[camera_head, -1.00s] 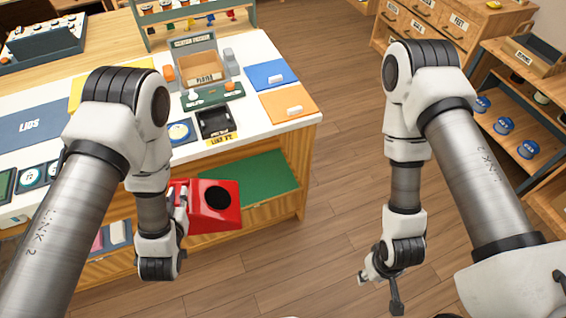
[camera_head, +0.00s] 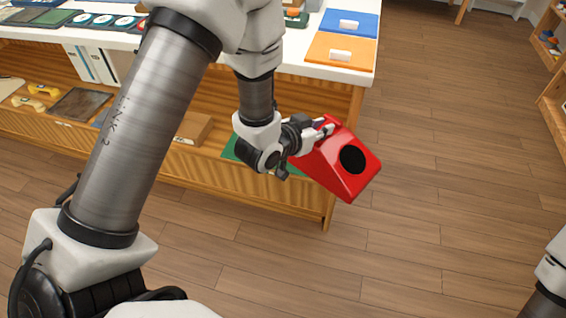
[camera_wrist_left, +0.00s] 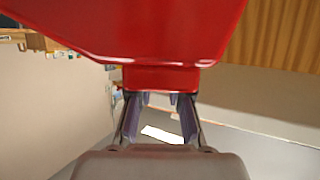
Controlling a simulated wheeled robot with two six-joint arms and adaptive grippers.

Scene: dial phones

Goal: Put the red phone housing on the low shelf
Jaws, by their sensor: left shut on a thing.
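The red phone housing (camera_head: 330,178) is a wedge with a round black opening on its face. It is held in the air in front of the bench's right end, tilted. My left gripper (camera_head: 322,130) is shut on its upper left edge. In the left wrist view the red housing (camera_wrist_left: 150,25) fills the top, with the fingers (camera_wrist_left: 160,100) closed at its lower edge. The low shelf (camera_head: 45,100) runs under the white bench top; the green mat (camera_head: 232,150) on it is mostly hidden behind my left gripper and the housing. My right gripper is out of view.
The white bench top (camera_head: 295,62) lies above the shelf, with blue (camera_head: 350,23) and orange (camera_head: 340,50) mats on it. On the shelf are yellow handsets (camera_head: 43,90), a dark mat (camera_head: 80,104) and a brown box (camera_head: 192,128). The wood floor (camera_head: 440,170) to the right is clear.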

